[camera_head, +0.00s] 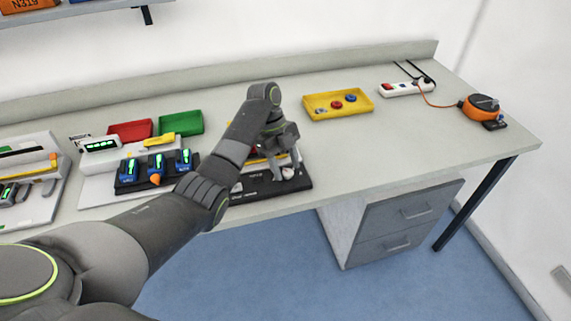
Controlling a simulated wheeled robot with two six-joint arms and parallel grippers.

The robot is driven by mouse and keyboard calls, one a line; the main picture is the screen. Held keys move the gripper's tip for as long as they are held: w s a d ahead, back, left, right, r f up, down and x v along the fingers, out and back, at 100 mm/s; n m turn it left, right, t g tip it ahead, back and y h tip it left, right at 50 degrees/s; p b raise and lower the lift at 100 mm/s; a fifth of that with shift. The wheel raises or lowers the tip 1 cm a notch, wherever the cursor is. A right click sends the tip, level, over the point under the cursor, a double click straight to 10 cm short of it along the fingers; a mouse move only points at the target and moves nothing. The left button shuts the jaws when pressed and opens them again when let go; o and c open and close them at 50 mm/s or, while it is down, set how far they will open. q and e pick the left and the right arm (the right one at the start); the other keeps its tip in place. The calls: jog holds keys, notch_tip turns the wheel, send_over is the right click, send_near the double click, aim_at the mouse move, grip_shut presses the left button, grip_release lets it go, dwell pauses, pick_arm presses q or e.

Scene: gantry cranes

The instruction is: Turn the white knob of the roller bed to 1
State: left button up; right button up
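The roller bed has a black base (262,190) near the front edge of the bench, partly hidden behind my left arm. Its white knob (289,174) sits on the base's right part, small and partly covered by the fingers. The knob's marks and its setting are too small to read. My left gripper (287,171) points down right at the knob, with its two fingers spread to either side of it. I cannot tell if they touch it. My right gripper is not in view.
A yellow tray (318,112) with red and blue pieces lies behind. Red (131,131) and green (181,123) trays and a dark rack of blue devices (128,176) stand left. A power strip (402,89) and an orange reel (474,109) lie right. The bench's right part is mostly clear.

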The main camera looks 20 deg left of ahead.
pick_arm(q)
jog(key=v, duration=0.2)
jog(key=shift+w+a+r, duration=0.1)
jog(key=shift+a+r, duration=0.1)
jog(key=p+v, duration=0.9)
jog(key=v, duration=0.5)
jog(key=shift+a+r, duration=0.15)
jog(key=shift+r, duration=0.2)
jog(key=shift+w, duration=0.1)
